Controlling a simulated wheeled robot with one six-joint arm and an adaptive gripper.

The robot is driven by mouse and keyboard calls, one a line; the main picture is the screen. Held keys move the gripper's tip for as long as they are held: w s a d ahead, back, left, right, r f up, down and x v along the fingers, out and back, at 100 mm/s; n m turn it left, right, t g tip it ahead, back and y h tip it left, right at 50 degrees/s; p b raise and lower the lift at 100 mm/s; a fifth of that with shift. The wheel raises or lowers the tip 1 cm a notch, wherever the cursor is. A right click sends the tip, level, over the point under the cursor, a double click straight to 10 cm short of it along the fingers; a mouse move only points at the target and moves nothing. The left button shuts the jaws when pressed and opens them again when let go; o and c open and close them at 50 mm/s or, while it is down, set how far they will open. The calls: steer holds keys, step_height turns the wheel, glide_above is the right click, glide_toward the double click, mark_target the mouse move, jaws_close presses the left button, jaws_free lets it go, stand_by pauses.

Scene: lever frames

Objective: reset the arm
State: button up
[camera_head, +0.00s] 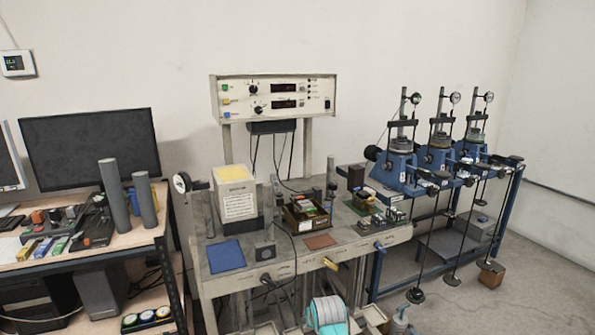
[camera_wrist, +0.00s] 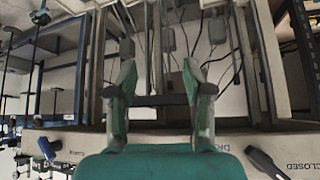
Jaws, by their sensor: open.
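My gripper (camera_wrist: 158,72) shows in the wrist view with its two green fingers spread apart. Nothing is between the fingers. Behind them are upright frame posts, hanging cables and a dark crossbar. A pale panel edge runs across the wrist view, with the label "CLOSED" at right and a partly hidden label beside the right finger. A black lever handle (camera_wrist: 266,162) lies near these labels, apart from the fingers. In the head view a teal and grey part of my arm shows at the bottom edge, in front of the bench. The fingers cannot be made out there.
A grey bench (camera_head: 350,240) has a yellow lever (camera_head: 328,263) and a blue lever (camera_head: 380,246) on its front. A blue mat (camera_head: 226,256) and several devices crowd its top. Blue machines (camera_head: 400,172) with hanging weights stand right. A desk with a monitor (camera_head: 90,148) is left.

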steer(key=s+d+f+t, duration=0.1)
steer(key=s+d+f, duration=0.1)
steer(key=s+f, duration=0.45)
steer(key=s+d+f+t, duration=0.1)
steer(key=s+d+f, duration=0.25)
steer(key=s, duration=0.65)
steer(key=s+d+f, duration=0.2)
steer(key=s+f, duration=0.3)
steer(key=s, duration=0.3)
steer(key=s+d+t, duration=0.2)
steer(key=s, duration=1)
steer(key=s+d+r+m+t, duration=0.1)
steer(key=s+r, duration=0.3)
steer(key=s, duration=0.4)
steer(key=s+d+r, duration=0.2)
steer(key=s+r, duration=0.1)
steer(key=s, duration=0.5)
steer(key=s+r+t+h, duration=0.1)
steer(key=s+r+t, duration=0.1)
steer(key=s+r, duration=1.1)
step_height(320, 180, up, 4)
steer(key=shift+d, duration=0.35)
